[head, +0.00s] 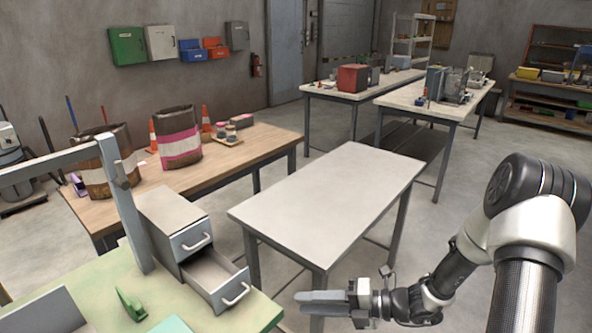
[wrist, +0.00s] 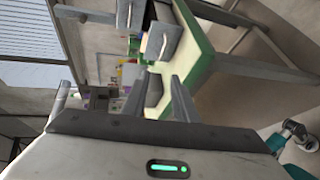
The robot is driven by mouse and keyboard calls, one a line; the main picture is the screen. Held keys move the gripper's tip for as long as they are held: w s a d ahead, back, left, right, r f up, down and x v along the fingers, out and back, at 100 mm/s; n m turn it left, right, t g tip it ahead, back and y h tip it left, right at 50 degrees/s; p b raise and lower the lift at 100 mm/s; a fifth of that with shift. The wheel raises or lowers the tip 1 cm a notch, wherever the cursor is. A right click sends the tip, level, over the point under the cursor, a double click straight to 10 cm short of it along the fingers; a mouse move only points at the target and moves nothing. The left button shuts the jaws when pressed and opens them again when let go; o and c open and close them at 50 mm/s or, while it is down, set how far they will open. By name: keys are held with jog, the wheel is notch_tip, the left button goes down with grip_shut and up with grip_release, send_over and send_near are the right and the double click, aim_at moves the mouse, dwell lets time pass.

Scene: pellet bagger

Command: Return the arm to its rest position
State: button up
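My gripper (head: 304,300) is at the lower middle of the head view, with its fingers pointing left. It is in front of the near end of the bare pale table (head: 335,195) and to the right of the open drawer (head: 222,280). My arm comes in from the right edge, bent at the elbow. In the wrist view the two fingers of my gripper (wrist: 160,88) stand apart with nothing held between them. The drawer cabinet and the green-edged bench show beyond the fingers in that view.
A grey cabinet (head: 165,228) with its lower drawer pulled out stands on the green bench (head: 105,285). A wooden table (head: 225,160) bears bags (head: 179,140). Further tables (head: 425,98) stand at the back. Floor shows free right of the pale table.

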jog(key=s+d+r+m+h+p, duration=0.2)
jog(key=s+r+m+h, duration=0.3)
jog(key=r+m, duration=0.6)
jog(key=s+d+r+m+t+h+p, duration=0.1)
jog(key=s+d+r+m+h, duration=0.3)
jog(key=r+m, duration=0.7)
jog(key=s+d+r+m+t+h+p, duration=0.1)
jog(key=s+d+r+m+h+p, duration=0.2)
jog(key=s+r+m, duration=0.5)
notch_tip(320, 180, up, 3)
jog(key=m+h+p, duration=0.1)
jog(key=m+h, duration=0.1)
jog(key=m, duration=0.1)
jog(key=shift+s+d+r+m+h, duration=0.15)
jog(key=shift+s+d+m+h, duration=0.15)
jog(key=shift+h, duration=0.1)
jog(key=shift+a, duration=0.1)
